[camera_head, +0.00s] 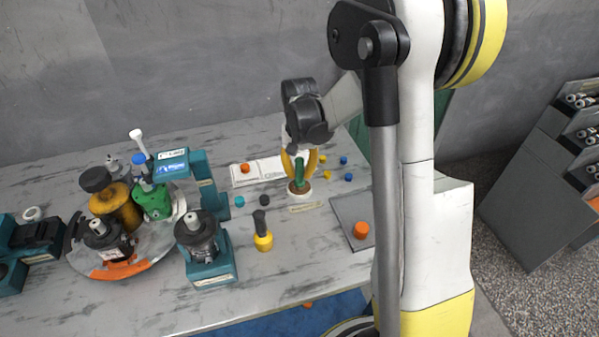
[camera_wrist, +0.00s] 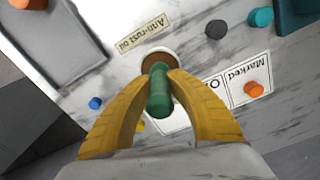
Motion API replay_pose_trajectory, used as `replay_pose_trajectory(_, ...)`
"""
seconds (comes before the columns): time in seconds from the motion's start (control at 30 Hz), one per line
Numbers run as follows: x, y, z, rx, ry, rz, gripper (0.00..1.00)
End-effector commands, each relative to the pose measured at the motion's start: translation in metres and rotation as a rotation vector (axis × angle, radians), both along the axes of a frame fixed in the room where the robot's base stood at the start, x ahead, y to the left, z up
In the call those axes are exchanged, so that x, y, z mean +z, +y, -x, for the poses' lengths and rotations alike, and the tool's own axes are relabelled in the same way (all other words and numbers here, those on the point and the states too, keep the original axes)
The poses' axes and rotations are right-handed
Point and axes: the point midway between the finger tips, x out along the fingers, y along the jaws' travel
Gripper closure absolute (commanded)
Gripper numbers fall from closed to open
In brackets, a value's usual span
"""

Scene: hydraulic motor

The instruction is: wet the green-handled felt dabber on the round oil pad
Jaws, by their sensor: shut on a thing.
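My gripper (camera_head: 300,162) has yellow fingers and points down over the table. It is shut on the green handle of the felt dabber (camera_head: 299,175), which stands upright between the fingers. In the wrist view my gripper (camera_wrist: 160,88) holds the green dabber (camera_wrist: 159,92) from both sides. The round oil pad (camera_head: 301,195) is a brown disc in a pale rim, right under the dabber. The pad also shows in the wrist view (camera_wrist: 160,58), partly covered by the dabber. The felt tip is hidden, so I cannot tell whether it touches the pad.
An "Anti-rust oil" label (camera_wrist: 142,32) lies beside the pad. Small blue, yellow, orange and dark plugs lie around it, including a dark one (camera_head: 264,200). A yellow-based dark tool (camera_head: 262,232) stands to the left. A grey tray (camera_head: 348,212) with an orange plug lies at right.

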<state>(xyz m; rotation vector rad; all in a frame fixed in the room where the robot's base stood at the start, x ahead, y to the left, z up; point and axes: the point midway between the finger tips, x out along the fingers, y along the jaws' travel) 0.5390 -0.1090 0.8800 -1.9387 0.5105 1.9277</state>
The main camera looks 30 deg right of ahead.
Motion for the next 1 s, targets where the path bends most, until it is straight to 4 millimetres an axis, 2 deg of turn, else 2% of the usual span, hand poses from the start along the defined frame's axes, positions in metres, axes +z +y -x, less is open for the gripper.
replay_pose_trajectory(0.57,0.0,0.0,0.001,0.0,0.001,0.0,1.0)
replay_pose_trajectory(1.0,0.035,0.0,0.0,0.0,0.001,0.0,1.0)
